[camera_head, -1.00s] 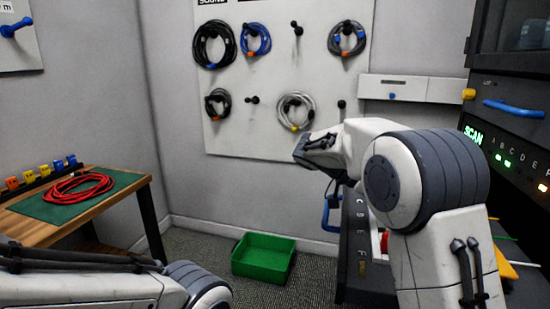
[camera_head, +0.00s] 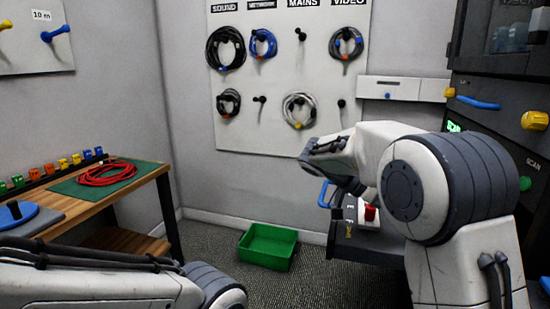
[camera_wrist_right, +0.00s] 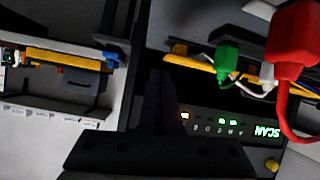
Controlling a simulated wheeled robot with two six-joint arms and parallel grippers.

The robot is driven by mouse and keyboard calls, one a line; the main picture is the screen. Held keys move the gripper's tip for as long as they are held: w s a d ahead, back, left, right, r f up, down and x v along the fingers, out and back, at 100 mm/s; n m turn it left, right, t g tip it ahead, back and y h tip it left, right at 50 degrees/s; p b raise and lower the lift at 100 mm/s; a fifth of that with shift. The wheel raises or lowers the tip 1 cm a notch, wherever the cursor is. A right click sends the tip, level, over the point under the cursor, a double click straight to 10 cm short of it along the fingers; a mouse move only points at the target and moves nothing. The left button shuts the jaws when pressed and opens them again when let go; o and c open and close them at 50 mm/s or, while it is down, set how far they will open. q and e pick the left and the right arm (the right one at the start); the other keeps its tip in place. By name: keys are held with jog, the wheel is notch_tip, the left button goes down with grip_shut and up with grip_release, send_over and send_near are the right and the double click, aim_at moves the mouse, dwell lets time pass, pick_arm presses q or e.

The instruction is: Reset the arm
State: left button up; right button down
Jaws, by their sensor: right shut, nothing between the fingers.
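My right arm rises on the right of the head view, bent at a large grey-banded joint (camera_head: 405,197). Its gripper is not clearly made out there. In the right wrist view my right gripper (camera_wrist_right: 165,85) shows as dark fingers, shut and empty, in front of a dark panel with lit SCAN lettering (camera_wrist_right: 267,131). My left arm (camera_head: 90,285) lies across the lower left of the head view. Its gripper is outside the picture.
A wooden table (camera_head: 135,200) with a coiled red cable (camera_head: 105,173) stands left. A green bin (camera_head: 266,247) is on the floor. Coiled cables hang on the wall board (camera_head: 285,75). Red (camera_wrist_right: 297,50) and green (camera_wrist_right: 228,58) plugs hang near the right gripper.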

jog(key=s+a+f+n+t+y, duration=0.2)
jog(key=s+a+f+n+y, duration=0.55)
jog(key=s+a+n, duration=0.5)
jog(key=s+a+f+n+t+y, duration=0.1)
jog(key=s+a+f+n+y, duration=0.6)
jog(key=s+a+n, duration=0.55)
notch_tip(320, 180, up, 29)
jog(key=d+n+h+p, duration=0.1)
jog(key=p, duration=2.9)
jog(key=shift+d+f+n, duration=0.2)
jog(key=shift+d+n, duration=0.1)
jog(key=shift+n, duration=0.1)
